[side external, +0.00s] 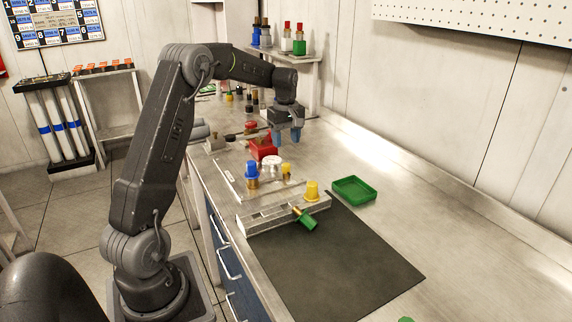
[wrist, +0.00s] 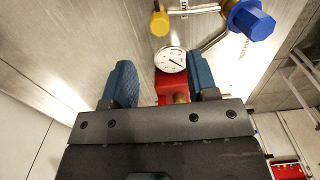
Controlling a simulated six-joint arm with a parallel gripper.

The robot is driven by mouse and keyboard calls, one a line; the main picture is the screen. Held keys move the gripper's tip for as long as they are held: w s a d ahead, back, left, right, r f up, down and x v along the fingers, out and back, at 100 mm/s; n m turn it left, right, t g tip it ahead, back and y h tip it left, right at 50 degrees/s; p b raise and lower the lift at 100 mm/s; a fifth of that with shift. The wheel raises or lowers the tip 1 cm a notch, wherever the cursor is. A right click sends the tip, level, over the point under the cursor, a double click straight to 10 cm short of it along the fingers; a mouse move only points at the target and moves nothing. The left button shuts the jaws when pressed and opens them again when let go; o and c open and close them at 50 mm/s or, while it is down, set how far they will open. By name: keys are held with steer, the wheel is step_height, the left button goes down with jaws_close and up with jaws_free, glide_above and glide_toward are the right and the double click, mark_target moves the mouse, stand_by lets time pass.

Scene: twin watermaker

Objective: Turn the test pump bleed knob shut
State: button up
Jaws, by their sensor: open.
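The red test pump (side external: 263,148) stands on the bench. A small red knob (side external: 250,127) shows just behind it; I cannot tell whether that is the bleed knob. My gripper (side external: 285,136) is open with blue fingertips, above and slightly right of the pump. In the wrist view, the red pump body (wrist: 167,80) shows between the two blue fingers of my gripper (wrist: 162,84), with no visible contact. A brass part (wrist: 181,97) on the pump is partly hidden by the gripper's body.
A white-faced gauge (wrist: 171,60) sits beside the pump. A green tray (side external: 355,190) is at right. The dark mat (side external: 335,265) is clear.

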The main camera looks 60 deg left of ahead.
mark_target(286, 164)
step_height(286, 164, down, 9)
steer(key=shift+r, duration=0.1)
steer(key=shift+c, duration=0.4)
steer(key=c, duration=0.8)
steer(key=shift+c, duration=0.2)
